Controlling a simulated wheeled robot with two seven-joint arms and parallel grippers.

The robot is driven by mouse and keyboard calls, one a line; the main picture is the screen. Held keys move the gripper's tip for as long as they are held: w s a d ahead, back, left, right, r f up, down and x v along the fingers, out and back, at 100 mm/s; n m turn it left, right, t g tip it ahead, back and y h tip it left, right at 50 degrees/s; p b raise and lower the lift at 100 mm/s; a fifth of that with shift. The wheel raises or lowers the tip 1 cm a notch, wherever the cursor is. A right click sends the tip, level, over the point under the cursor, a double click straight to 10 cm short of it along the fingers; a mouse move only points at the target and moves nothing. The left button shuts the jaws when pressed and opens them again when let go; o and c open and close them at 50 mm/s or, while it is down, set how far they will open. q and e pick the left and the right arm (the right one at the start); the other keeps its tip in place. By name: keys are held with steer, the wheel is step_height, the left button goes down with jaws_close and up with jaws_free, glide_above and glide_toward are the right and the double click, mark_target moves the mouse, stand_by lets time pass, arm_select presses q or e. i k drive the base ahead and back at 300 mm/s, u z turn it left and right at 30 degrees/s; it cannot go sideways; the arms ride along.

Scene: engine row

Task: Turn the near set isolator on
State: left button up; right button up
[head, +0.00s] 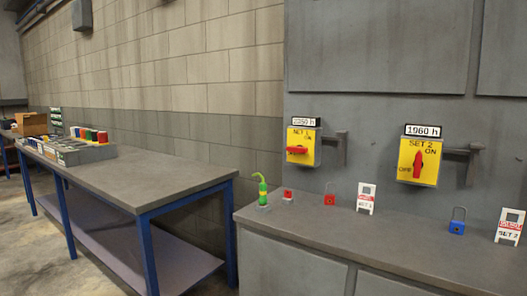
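Two yellow isolator boxes are mounted at the grey wall panel. The right box (431,152) reads SET 2, looks larger and closer, and has a red handle (418,164) standing upright, with ON above and small lettering, probably OFF, to its left. The left box (310,134) reads SET 1, and its red handle (297,150) lies horizontal. White hour plates sit above both; the right plate (423,130) reads 1960 h, the left is hard to read. No lock is seen on either handle. Neither of my grippers is in view.
A blue-legged bench (150,183) with coloured items stands left.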

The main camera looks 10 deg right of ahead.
mark_target(299, 149)
steer(key=u, duration=0.7)
steer(key=i, duration=1.75)
steer(key=z, duration=0.65)
